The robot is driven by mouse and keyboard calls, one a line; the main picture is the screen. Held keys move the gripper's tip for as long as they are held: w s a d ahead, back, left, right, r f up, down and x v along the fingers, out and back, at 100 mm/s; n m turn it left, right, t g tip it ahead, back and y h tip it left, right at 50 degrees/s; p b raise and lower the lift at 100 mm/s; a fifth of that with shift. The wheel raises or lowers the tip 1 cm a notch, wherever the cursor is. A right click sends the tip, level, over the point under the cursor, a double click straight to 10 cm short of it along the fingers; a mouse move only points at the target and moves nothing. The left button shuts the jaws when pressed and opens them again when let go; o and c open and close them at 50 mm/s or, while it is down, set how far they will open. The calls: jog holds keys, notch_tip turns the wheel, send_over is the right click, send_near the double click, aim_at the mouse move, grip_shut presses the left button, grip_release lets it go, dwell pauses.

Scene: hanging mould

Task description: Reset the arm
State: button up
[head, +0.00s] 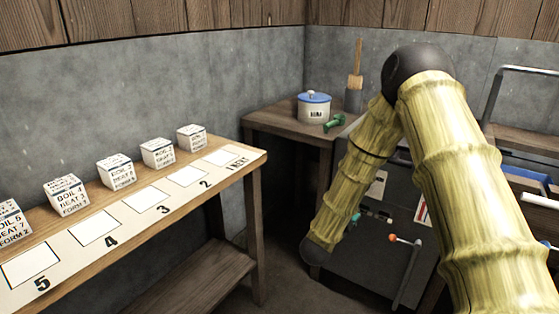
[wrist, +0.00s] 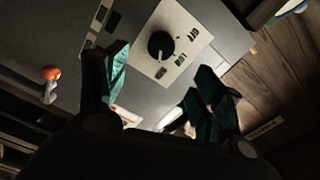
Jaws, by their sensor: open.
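My arm, with yellow bamboo-like links and a dark elbow, crosses the right half of the head view and bends down in front of a dark grey machine (head: 350,272). Beyond the fingers is the machine's pale dial plate (wrist: 165,35) with a black knob (wrist: 161,45). An orange-tipped lever (wrist: 51,73) shows at the left of the wrist view, and in the head view (head: 393,238).
A wooden bench (head: 262,155) at left holds several printed white cubes (head: 116,171) behind numbered squares. A corner table (head: 270,122) carries a blue-lidded pot (head: 314,106), a green object (head: 334,122) and a brush in a holder (head: 353,98). A blue tray (head: 525,175) is at right.

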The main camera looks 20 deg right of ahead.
jog(key=s+a+f+n+y, duration=0.2)
jog(key=a+f+n+y, duration=0.15)
jog(key=f, duration=0.35)
jog(key=s+a+f+n+y, duration=0.2)
jog(key=s+a+f+n, duration=0.15)
jog(key=f, duration=0.25)
jog(key=s+a+f+n+g+y, duration=0.3)
jog(key=s+a+f+n, duration=0.15)
jog(key=s+f, duration=0.5)
jog(key=s+a+f+n+g+y, duration=0.35)
jog(key=s+f+n, duration=0.25)
jog(key=s+f, duration=0.3)
jog(key=s+a+f+n+g+y, duration=0.1)
jog(key=s+a+n+g, duration=0.15)
jog(key=s, duration=0.75)
jog(key=s+a+f+n+g+y, duration=0.1)
jog(key=s+a+f+n+g, duration=0.15)
jog(key=s, duration=0.75)
notch_tip(320, 180, up, 25)
jog(key=s+p, duration=0.1)
jog(key=p, duration=2.3)
jog(key=shift+d+n, duration=0.2)
jog(key=shift+n, duration=0.25)
